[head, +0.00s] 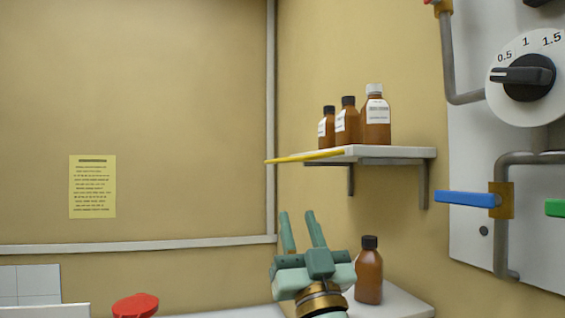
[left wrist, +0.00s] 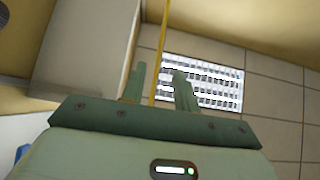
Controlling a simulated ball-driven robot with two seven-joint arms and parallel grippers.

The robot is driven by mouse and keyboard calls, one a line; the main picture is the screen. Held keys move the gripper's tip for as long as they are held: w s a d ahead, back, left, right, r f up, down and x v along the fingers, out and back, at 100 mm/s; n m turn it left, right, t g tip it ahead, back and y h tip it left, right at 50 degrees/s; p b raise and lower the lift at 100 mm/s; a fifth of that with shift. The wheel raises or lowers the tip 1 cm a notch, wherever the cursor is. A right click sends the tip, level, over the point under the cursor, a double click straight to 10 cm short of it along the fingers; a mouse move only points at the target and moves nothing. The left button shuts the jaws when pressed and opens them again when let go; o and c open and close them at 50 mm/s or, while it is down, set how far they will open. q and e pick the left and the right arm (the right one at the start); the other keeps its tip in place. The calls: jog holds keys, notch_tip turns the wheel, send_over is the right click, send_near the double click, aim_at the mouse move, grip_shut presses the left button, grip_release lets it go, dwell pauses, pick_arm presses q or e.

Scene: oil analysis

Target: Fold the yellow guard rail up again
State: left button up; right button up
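The yellow guard rail (head: 305,157) runs along the edge of the white wall shelf (head: 385,151). It lies low, about level with the shelf board, and its left end sticks out past the shelf. My left gripper (head: 297,214) is below the rail, fingers pointing up, open and empty. In the left wrist view the rail (left wrist: 162,35) shows as a thin yellow line whose lower end appears between the open fingers (left wrist: 159,80). The head view shows a gap between fingertips and rail. My right gripper is in neither view.
Brown bottles (head: 347,123) stand on the shelf behind the rail. Another brown bottle (head: 369,272) stands on the counter just right of my left gripper. A panel with a dial (head: 528,77) and a blue valve handle (head: 468,198) is at the right. A red object (head: 135,305) is at lower left.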

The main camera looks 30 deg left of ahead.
aim_at(280, 161)
pick_arm(q)
jog(key=p+x, duration=0.5)
jog(key=x, duration=0.9)
jog(key=shift+a+r+p, duration=0.2)
jog(key=shift+r+p, duration=0.1)
jog(key=shift+p, duration=0.1)
jog(key=shift+w+a+r, duration=0.3)
jog(key=shift+a, duration=0.1)
grip_shut()
